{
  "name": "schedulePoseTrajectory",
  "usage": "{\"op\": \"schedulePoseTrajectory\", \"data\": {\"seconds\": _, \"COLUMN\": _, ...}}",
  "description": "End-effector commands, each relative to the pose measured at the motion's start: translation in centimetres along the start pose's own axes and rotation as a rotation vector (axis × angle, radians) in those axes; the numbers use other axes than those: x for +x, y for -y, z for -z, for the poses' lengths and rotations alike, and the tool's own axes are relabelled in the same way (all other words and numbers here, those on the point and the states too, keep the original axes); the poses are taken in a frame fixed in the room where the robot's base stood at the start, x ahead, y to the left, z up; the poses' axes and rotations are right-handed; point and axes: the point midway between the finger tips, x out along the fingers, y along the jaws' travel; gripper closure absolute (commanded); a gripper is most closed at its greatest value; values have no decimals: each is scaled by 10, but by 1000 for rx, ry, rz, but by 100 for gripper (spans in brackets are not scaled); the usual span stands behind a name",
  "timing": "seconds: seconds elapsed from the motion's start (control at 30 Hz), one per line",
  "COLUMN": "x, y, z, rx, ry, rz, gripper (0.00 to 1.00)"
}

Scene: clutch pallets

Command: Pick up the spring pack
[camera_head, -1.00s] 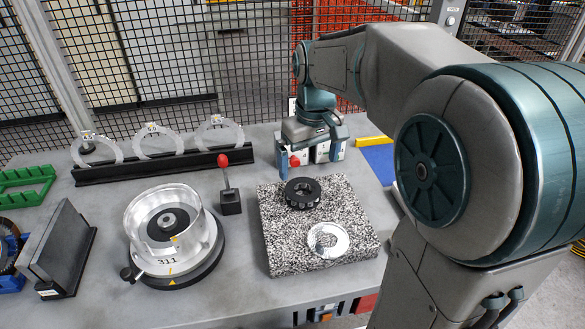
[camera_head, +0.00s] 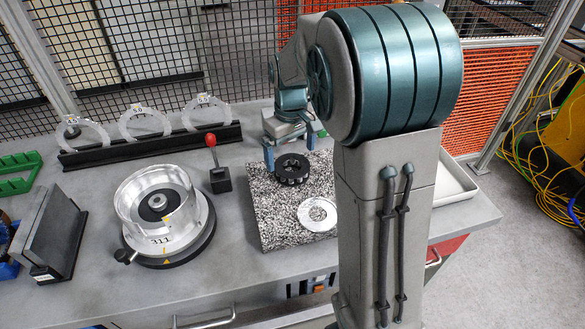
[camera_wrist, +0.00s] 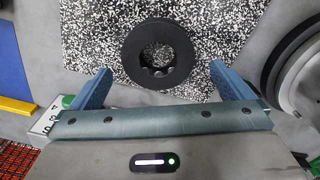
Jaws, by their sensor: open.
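The spring pack looks like the black ring (camera_head: 291,168) with a hollow centre, lying on the speckled granite plate (camera_head: 270,223). In the wrist view the black ring (camera_wrist: 134,54) lies ahead of my gripper, roughly between the lines of its two blue fingers. My gripper (camera_head: 288,150) is just behind the ring in the head view, and its fingertips (camera_wrist: 160,78) are spread wide with nothing between them. I cannot tell its exact height above the plate.
A silver round fixture (camera_head: 160,215) marked 311 stands left of the plate. A red-knobbed lever (camera_head: 216,165) stands between them. Clear rings (camera_head: 143,121) stand in a black rack (camera_head: 150,149) behind. A dark angled block (camera_head: 55,232) is at far left. The front table strip is mostly clear.

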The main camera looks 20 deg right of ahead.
Motion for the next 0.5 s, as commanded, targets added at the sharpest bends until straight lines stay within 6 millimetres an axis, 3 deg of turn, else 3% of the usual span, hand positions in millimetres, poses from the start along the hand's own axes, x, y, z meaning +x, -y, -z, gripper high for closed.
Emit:
{"op": "schedulePoseTrajectory", "data": {"seconds": 0.23, "x": 36, "y": -2, "z": -1, "rx": 0, "ry": 4, "rz": 2, "gripper": 0}}
{"op": "schedulePoseTrajectory", "data": {"seconds": 0.5, "x": 46, "y": -2, "z": -1, "rx": -1, "ry": 1, "rz": 0, "gripper": 0}}
